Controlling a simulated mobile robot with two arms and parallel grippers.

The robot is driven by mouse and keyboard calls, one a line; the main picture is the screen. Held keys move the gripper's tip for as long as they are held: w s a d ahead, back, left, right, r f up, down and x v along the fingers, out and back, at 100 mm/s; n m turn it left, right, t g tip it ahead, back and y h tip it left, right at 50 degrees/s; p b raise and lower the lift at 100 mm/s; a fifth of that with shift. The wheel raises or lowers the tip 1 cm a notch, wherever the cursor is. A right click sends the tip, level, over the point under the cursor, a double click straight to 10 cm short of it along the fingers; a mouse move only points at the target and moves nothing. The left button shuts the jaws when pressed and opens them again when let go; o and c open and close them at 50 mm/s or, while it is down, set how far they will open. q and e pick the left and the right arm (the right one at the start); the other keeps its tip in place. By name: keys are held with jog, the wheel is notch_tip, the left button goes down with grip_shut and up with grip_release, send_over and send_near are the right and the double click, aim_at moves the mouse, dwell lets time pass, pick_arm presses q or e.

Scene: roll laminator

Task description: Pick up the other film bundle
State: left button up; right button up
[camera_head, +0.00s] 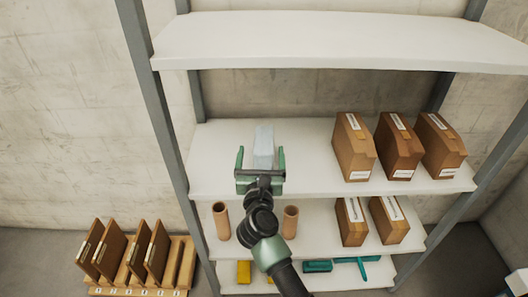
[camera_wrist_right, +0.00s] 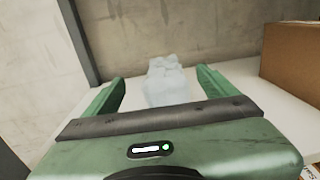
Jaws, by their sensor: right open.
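A pale, translucent film bundle (camera_head: 264,143) stands on the middle shelf, left of the boxes. It also shows in the right wrist view (camera_wrist_right: 167,80), straight ahead between the fingers. My right gripper (camera_head: 261,160) is open, with one green finger on each side of the bundle's near part. In the right wrist view the open right gripper (camera_wrist_right: 158,88) has a gap between each finger and the bundle. The lower near end of the bundle is hidden behind the gripper body. My left gripper is not in view.
Several brown boxes (camera_head: 401,150) stand on the middle shelf (camera_head: 310,165) to the right, one nearby in the right wrist view (camera_wrist_right: 292,58). The upper shelf (camera_head: 330,40) is empty. Cardboard tubes (camera_head: 221,221) stand below. A wooden rack (camera_head: 180,265) is at lower left.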

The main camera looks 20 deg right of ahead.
aim_at(264, 157)
jog(key=shift+x, duration=1)
jog(key=x, duration=0.2)
jog(key=p+x, duration=0.1)
jog(key=x, duration=0.1)
jog(key=shift+w+d+r, duration=0.1)
jog(key=shift+w+d, duration=0.05)
jog(key=shift+d, duration=0.25)
jog(key=shift+w+d, duration=0.1)
jog(key=shift+w, duration=0.1)
jog(key=c, duration=1.9)
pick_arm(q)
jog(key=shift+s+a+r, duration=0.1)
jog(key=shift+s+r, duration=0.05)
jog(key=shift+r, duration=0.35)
pick_arm(e)
jog(key=shift+r, duration=0.1)
